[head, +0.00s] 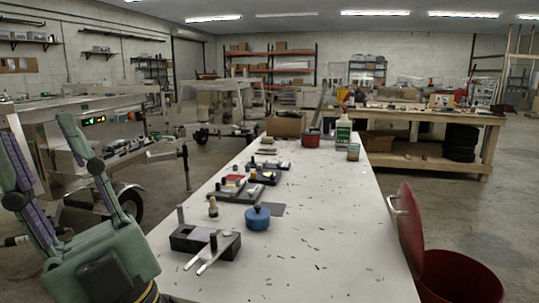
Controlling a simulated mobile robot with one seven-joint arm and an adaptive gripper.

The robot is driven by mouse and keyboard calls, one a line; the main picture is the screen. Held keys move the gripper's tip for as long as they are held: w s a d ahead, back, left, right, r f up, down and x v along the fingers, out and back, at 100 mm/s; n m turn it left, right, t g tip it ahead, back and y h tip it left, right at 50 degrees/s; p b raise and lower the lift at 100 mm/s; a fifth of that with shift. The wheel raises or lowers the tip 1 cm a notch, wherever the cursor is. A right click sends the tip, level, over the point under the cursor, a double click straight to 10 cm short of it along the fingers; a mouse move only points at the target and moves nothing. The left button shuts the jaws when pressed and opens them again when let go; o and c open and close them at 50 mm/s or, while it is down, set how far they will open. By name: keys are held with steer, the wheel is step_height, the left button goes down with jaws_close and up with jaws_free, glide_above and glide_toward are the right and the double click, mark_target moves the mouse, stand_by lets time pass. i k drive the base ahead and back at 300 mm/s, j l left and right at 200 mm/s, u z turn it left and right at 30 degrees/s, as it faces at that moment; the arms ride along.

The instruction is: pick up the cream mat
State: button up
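I cannot make out a cream mat for certain in the head view. My gripper (36,130) is at the left edge of the picture, left of the table's near end. Its two fingers with purple pads point up and stand wide apart, with nothing visible between them.
A dark block with silver bars (205,242) stands on the table's near left. The table's right half is mostly clear, with scattered dark bits.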

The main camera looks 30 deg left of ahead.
mark_target(266, 150)
steer(key=i+l+z, duration=0.95)
steer(key=i, duration=0.25)
steer(key=i+z, duration=0.35)
steer(key=i+u, duration=0.1)
steer(key=i, duration=0.65)
steer(key=i+l, duration=0.2)
steer(key=i, duration=0.6)
steer(key=i+u, duration=0.4)
steer(key=i, duration=0.25)
steer(key=i+l+u, duration=0.1)
steer(key=i+u, duration=0.35)
steer(key=i, duration=0.2)
steer(key=i+j+u, duration=0.1)
steer(key=i+u, duration=1.65)
steer(key=u, duration=0.15)
steer(key=i+l+u, duration=0.15)
steer(key=u, duration=0.25)
steer(key=i+l+u, duration=0.25)
steer(key=i+u, duration=0.2)
steer(key=i+l+u, duration=0.5)
steer(key=i+j, duration=0.05)
steer(key=j, duration=0.05)
